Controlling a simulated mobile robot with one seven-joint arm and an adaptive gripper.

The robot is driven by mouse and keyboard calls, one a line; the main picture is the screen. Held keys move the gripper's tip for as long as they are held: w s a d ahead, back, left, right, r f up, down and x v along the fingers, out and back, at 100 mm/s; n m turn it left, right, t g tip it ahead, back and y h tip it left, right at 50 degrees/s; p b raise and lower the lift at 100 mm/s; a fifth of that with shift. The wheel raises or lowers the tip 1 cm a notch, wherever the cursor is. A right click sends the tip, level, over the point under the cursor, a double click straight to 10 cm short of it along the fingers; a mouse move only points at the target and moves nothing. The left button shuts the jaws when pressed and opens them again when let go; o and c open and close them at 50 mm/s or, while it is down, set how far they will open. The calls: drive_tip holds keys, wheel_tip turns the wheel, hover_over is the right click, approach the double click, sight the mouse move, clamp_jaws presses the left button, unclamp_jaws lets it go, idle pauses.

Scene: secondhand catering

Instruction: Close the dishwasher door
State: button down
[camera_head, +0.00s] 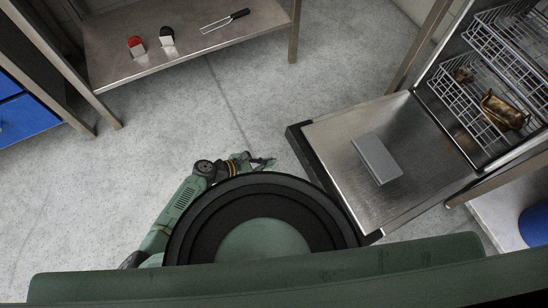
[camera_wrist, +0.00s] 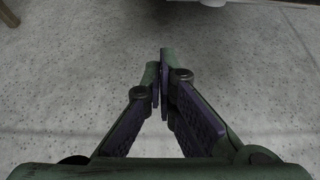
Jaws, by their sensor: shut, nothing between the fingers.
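The dishwasher door (camera_head: 335,123) is folded down open, roughly level, on the right in the head view. Its inner side is bare steel with a grey rectangular piece (camera_head: 377,158) on it. The dishwasher's wire racks (camera_head: 470,98) show beyond the door's hinge side. My gripper (camera_head: 270,162) is low over the floor, just left of the door's dark outer edge (camera_head: 300,150) and apart from it. In the wrist view my gripper (camera_wrist: 160,78) is shut and empty, with bare floor beneath it. A pale rounded thing at the top edge there is cut off.
A steel table (camera_head: 190,40) with a red-topped shaker (camera_head: 136,45), a black-topped shaker (camera_head: 167,37) and a black-handled utensil (camera_head: 225,20) stands at the back left. Brown items (camera_head: 503,112) lie in the racks. Blue drawers (camera_head: 22,115) are far left. The middle floor (camera_head: 235,110) is clear.

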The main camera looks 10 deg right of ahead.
drive_tip(key=w+d+p, duration=0.2)
drive_tip(key=d, duration=0.5)
drive_tip(key=shift+w+d+p, duration=0.15)
drive_tip(key=shift+w+p, duration=0.1)
drive_tip(key=shift+p, duration=0.15)
